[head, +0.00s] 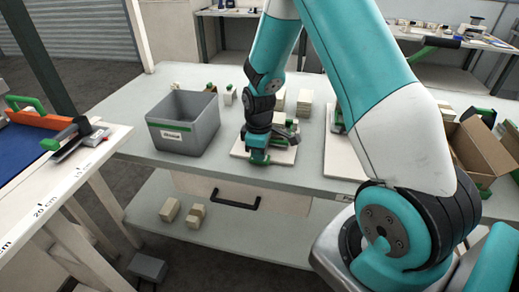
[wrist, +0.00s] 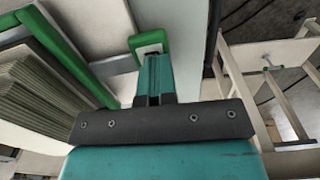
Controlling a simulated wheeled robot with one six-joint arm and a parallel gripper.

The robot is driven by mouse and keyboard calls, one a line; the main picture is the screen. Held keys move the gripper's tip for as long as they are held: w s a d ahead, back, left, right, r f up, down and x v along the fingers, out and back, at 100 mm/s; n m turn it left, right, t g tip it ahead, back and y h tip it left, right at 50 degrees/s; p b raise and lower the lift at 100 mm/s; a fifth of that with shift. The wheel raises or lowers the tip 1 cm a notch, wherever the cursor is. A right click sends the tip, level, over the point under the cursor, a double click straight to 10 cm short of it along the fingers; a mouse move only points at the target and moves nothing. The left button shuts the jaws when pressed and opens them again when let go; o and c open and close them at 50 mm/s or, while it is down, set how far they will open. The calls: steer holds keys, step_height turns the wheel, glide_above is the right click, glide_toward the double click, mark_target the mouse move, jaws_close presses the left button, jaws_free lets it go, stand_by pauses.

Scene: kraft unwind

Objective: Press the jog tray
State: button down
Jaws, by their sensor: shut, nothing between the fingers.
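A pale flat plate (head: 284,157) lies near the front edge of the worktable, under my gripper; it may be the jog tray, but no marking confirms this. My gripper (head: 258,157) is shut and empty, pointing down at the plate's front part. In the wrist view its teal fingers (wrist: 153,80) are together, with a green loop (wrist: 150,42) just at their tips. A green bar (wrist: 68,52) runs beside a stack of thin sheets (wrist: 35,95) on the left there. I cannot tell whether the fingertips touch the plate or the loop. My arm hides part of the plate.
A grey bin (head: 184,125) stands left on the worktable (head: 120,125). Pale block stacks (head: 304,102) stand behind my gripper. A drawer handle (head: 235,200) juts from the front. An open cardboard box (head: 484,150) is at the right. A ruler-edged bench (head: 60,190) is at the left.

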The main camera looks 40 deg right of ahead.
steer(key=shift+s+a+f, duration=0.15)
steer(key=shift+s+f, duration=0.15)
steer(key=shift+f, duration=0.15)
steer(key=shift+r+p, duration=0.4)
steer(key=shift+r, duration=0.1)
step_height(320, 180, up, 14)
steer(key=p, duration=0.1)
steer(key=shift+s+a, duration=0.2)
steer(key=shift+a, duration=0.25)
steer(key=shift+f, duration=0.15)
steer(key=d+r+b, duration=0.1)
steer(key=b, duration=0.1)
steer(key=w+d+r+b, duration=0.1)
steer(key=b, duration=0.1)
steer(key=shift+r, duration=0.2)
steer(key=shift+f, duration=0.1)
